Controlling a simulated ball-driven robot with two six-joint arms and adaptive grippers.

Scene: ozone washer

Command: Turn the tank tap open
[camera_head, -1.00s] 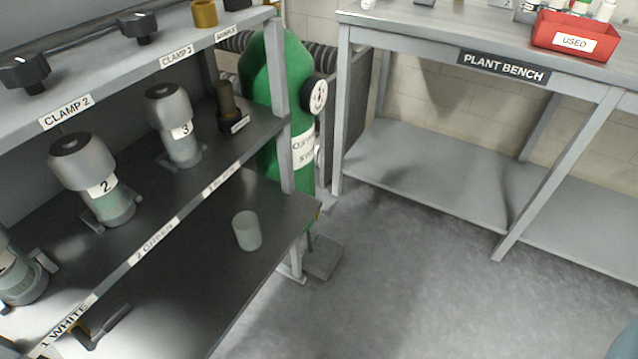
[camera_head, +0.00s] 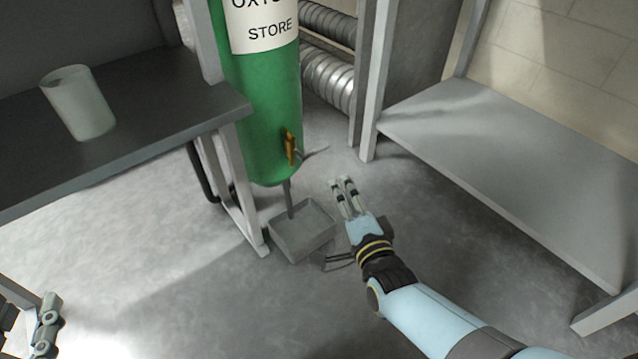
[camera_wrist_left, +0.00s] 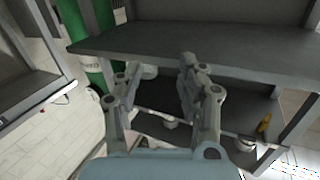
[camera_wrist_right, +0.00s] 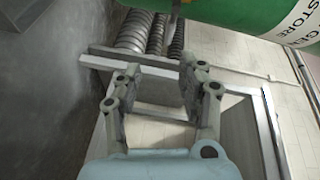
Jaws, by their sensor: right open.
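The green tank (camera_head: 262,115) stands in the middle of the head view, its label reading "STORE". The tap (camera_head: 290,148), with a yellow-orange handle, sits low on its front, and a thin pipe runs down below. My right gripper (camera_head: 342,182) is open and empty, to the right of the tap and lower in the picture, apart from it. The right wrist view shows its spread fingers (camera_wrist_right: 160,68) and the tank (camera_wrist_right: 250,15) at top right; the tap is not clear there. My left gripper shows spread and empty in the left wrist view (camera_wrist_left: 159,66).
A grey tray (camera_head: 302,230) is on the floor under the tank. A shelf (camera_head: 150,130) with a pale cup (camera_head: 78,103) is left of the tank. A bench's lower shelf (camera_head: 500,150) is at right, with ribbed ducts (camera_head: 328,78) behind. Floor in front is clear.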

